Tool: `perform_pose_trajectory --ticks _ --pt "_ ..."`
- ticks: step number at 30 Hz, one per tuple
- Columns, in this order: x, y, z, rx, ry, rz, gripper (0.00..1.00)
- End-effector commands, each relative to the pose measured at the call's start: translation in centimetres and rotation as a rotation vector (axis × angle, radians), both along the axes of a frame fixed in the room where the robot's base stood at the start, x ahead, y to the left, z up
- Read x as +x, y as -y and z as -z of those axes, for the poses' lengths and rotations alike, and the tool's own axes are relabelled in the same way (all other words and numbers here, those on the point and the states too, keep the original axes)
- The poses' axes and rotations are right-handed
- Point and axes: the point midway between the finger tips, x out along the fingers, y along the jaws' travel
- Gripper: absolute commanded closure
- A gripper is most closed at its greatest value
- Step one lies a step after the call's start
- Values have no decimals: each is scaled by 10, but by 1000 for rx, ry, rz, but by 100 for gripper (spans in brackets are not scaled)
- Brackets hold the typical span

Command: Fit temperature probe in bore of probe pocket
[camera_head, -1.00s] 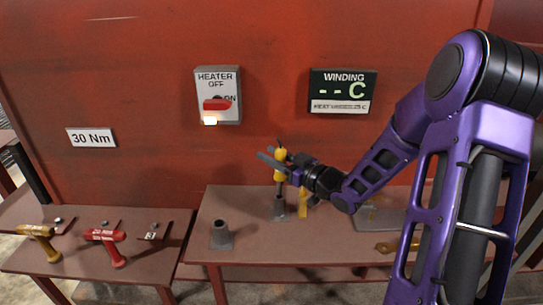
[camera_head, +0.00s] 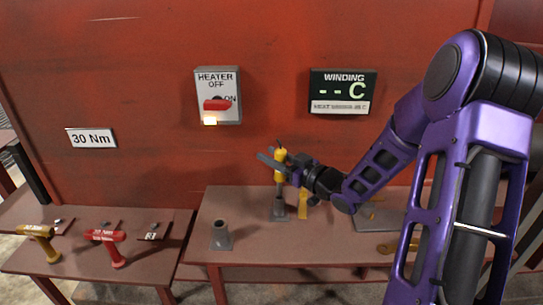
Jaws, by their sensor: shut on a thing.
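The temperature probe (camera_head: 280,176) has a yellow grip and a thin stem. It stands about upright in my gripper (camera_head: 274,162), which is shut on its grip. The probe's lower end is over a grey upright socket on a flat base (camera_head: 279,209), at the back of the right bench. The stem meets the socket's top in the picture; I cannot tell whether it is inside the bore. A second grey socket (camera_head: 221,237) stands apart, nearer the front left. Which of the two is the probe pocket is not readable.
A yellow upright piece (camera_head: 303,204) stands close right of the rear socket. A heater switch (camera_head: 218,96) and a winding display (camera_head: 342,93) are on the red wall. Yellow (camera_head: 38,240) and red (camera_head: 107,236) tools lie on the left bench (camera_head: 75,222).

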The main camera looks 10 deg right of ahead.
Motion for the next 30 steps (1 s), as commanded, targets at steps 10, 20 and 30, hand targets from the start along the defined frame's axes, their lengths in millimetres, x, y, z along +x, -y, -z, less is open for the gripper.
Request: perform_pose_trajectory --ticks 10,20,30 --pt "0 0 0 0 0 0 100" --pt "0 0 8 1 1 0 100" --pt "0 0 16 1 1 0 100"
